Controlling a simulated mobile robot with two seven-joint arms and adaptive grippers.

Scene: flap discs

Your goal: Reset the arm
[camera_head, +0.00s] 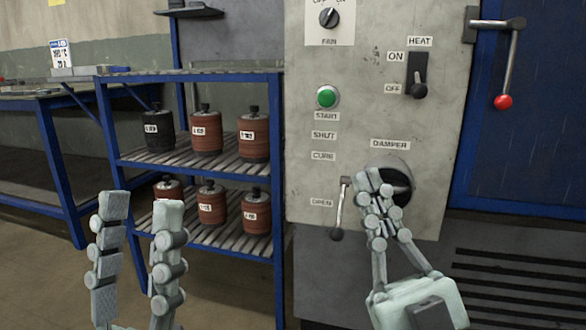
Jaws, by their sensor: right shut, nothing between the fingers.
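My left gripper (141,206) is at the lower left, in front of the blue shelf rack, with its two fingers upright and wide apart and nothing between them. My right gripper (376,182) is at the lower right, in front of the grey control panel (306,255). Its fingers are closed together and hold nothing. They overlap the round damper dial (402,172) in the picture and hide part of it; I cannot tell whether they touch it. The damper lever (341,205) hangs down beside the OPEN label, left of the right gripper.
The panel has a green START button (327,97), a HEAT switch (419,89) down at OFF and a FAN knob (329,17). A red-ended door handle (503,101) juts out at right. The blue rack (278,120) holds several labelled canisters on two shelves.

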